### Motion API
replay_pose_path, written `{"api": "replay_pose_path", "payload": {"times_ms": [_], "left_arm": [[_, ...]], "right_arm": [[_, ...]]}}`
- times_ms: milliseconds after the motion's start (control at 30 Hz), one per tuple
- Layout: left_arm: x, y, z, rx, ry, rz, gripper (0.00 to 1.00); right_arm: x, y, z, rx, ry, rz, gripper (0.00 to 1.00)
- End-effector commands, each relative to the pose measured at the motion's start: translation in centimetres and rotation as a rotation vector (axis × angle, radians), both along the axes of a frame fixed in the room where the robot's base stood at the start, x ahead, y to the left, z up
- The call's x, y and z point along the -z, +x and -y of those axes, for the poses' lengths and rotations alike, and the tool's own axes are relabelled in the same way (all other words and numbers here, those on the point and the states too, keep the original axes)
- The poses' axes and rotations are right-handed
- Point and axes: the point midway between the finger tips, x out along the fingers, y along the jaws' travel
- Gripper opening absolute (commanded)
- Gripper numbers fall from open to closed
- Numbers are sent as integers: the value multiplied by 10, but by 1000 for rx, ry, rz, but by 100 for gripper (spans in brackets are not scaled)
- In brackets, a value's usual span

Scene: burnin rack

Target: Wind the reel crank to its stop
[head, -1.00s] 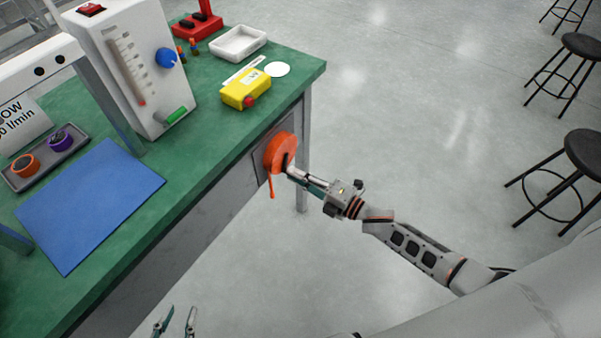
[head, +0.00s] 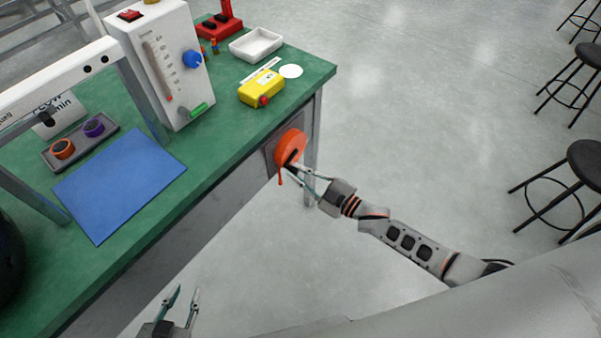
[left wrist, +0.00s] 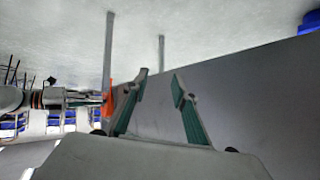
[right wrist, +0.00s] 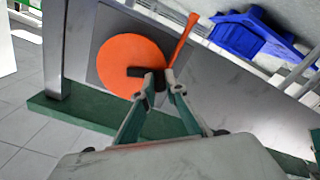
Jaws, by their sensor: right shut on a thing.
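The orange reel (head: 291,146) is mounted on the grey side panel of the bench, near its right corner. In the right wrist view the reel (right wrist: 130,62) is a round disc with a dark crank handle (right wrist: 150,88) and an orange strap end (right wrist: 184,38) sticking out beside it. My right gripper (head: 293,171) is at the reel, its fingertips (right wrist: 160,80) shut on the crank handle. The fingertips partly hide the handle. My left gripper (head: 182,296) is open and empty, low in front of the bench; its parted fingers (left wrist: 161,82) also show in the left wrist view.
The green bench (head: 215,160) holds a flow meter box (head: 165,70), a yellow device (head: 261,89), a white tray (head: 256,44), a blue mat (head: 120,185) and a grey tray (head: 110,135). Black stools (head: 588,160) stand at the right. The floor between is clear.

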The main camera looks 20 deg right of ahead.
Motion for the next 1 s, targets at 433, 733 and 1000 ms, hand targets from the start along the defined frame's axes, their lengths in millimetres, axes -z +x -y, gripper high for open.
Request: {"api": "replay_pose_path", "payload": {"times_ms": [433, 733, 1000], "left_arm": [[-4, -3, -2, -3, 2, -7, 27], [-6, -3, 0, -3, -4, -6, 27], [-6, -3, 1, -2, -6, -6, 27]], "right_arm": [[-15, -2, -3, -1, 220, -170, 0], [-17, -2, -3, -1, 271, -210, 0], [-17, -2, -2, -1, 274, -213, 0]]}}
